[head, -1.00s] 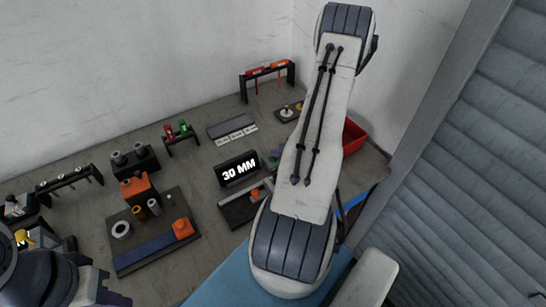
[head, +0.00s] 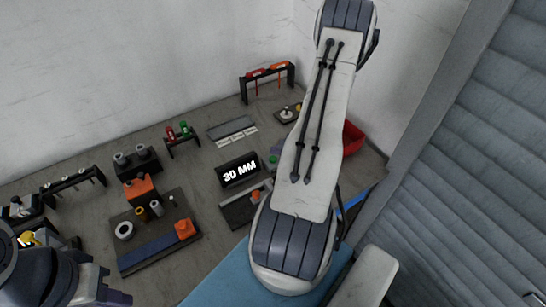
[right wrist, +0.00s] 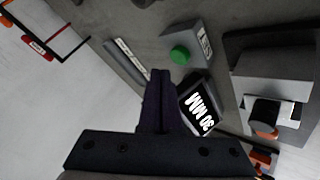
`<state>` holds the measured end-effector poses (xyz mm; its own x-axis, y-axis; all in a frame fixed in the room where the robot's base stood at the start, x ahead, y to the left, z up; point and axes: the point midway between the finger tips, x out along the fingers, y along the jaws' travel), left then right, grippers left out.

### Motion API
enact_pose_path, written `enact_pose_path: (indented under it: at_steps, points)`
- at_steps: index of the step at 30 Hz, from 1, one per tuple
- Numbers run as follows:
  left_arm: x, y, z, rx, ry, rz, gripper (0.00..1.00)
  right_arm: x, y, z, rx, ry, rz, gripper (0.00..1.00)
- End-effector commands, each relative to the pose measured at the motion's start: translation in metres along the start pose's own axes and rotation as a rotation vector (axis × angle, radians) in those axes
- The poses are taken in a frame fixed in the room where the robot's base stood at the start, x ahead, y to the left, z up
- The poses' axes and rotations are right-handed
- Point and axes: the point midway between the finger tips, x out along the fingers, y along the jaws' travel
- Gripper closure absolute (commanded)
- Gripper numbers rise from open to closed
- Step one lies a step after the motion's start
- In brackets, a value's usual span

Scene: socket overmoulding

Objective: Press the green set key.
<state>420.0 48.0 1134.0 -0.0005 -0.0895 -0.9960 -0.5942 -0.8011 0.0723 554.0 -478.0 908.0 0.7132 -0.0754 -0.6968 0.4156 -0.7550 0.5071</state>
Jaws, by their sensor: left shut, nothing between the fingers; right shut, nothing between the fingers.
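The green set key (right wrist: 180,54) is a round green button on top of a small grey box (right wrist: 201,47) with a label on its side. It also shows in the head view (head: 273,159), just right of the 30 MM display. My right gripper (right wrist: 161,73) is shut and empty; its dark purple fingers appear just below and left of the key in the wrist view, apart from it in the picture. In the head view my right arm hides most of that gripper. My left gripper (head: 119,298) is shut and empty at the lower left, far from the key.
The 30 MM display (head: 239,170) stands beside the key box. A dark fixture with an orange block (head: 184,229) lies to the left. A red bin (head: 352,138) is at the right, behind my arm. A rack with red and orange tools (head: 267,77) stands at the back.

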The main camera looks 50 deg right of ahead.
Motion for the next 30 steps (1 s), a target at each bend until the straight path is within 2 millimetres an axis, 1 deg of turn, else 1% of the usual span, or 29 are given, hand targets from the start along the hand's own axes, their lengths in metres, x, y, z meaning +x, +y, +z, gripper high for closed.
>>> enact_pose_path:
  at_steps: [1, 3, 11, 30]
  points:
    - [-0.008, 0.001, -0.001, 0.000, 0.000, 0.000, 1.00, -0.007, 0.005, -0.005, -0.001, 0.000, 0.000, 1.00]
    - [-0.015, 0.001, -0.001, 0.000, 0.000, 0.000, 1.00, -0.012, 0.009, -0.009, -0.001, 0.000, 0.000, 1.00]
    - [-0.033, 0.002, -0.002, 0.000, 0.000, 0.000, 1.00, -0.029, 0.021, -0.021, -0.001, 0.000, 0.000, 1.00]
    - [-0.032, 0.002, -0.002, 0.000, 0.000, 0.000, 1.00, -0.028, 0.020, -0.021, 0.000, 0.000, 0.000, 1.00]
